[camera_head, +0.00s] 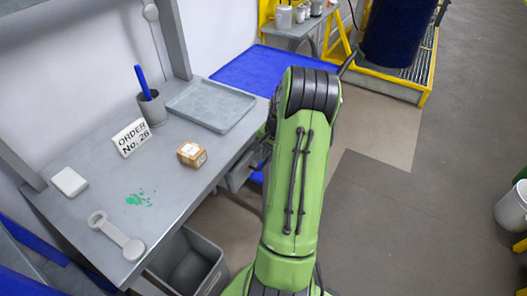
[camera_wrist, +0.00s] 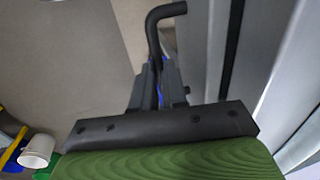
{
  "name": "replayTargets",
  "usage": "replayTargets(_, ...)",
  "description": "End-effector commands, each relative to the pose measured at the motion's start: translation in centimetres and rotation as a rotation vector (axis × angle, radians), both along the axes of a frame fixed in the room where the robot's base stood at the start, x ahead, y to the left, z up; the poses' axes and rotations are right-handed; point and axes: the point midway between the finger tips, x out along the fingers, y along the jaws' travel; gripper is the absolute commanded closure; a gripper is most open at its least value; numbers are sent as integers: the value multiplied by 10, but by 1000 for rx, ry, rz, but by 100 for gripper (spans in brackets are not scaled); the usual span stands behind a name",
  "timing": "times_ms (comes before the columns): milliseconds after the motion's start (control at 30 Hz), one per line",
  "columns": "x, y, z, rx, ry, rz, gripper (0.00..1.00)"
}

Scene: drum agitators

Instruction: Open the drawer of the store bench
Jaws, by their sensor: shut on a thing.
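The grey store bench (camera_head: 80,218) stands at the left in the head view. Its grey drawer (camera_head: 240,174) shows in part under the bench's right edge, beside my green arm. How far the drawer stands out I cannot tell. In the wrist view a black bent handle (camera_wrist: 166,11) stands at the top centre, beside upright grey panels on the right. My gripper (camera_wrist: 158,72) is shut on this handle. In the head view my arm hides most of the gripper and the grip.
On the bench are a grey tray (camera_head: 211,104), a small carton (camera_head: 191,154), an order sign (camera_head: 131,137), and a cup (camera_head: 152,107) with a blue pen. A grey bin (camera_head: 187,262) stands below. Open floor (camera_head: 390,215) lies to the right; a blue drum (camera_head: 398,32) stands behind.

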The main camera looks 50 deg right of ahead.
Motion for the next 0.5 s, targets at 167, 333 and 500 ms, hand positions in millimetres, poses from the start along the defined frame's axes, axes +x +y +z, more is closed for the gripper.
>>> replayTargets(167, -41, -4, 0, 2, 3, -8, 100)
replayTargets(333, -88, -8, 0, 2, 3, -9, 100)
replayTargets(500, -134, -12, 1, 1, 2, -9, 100)
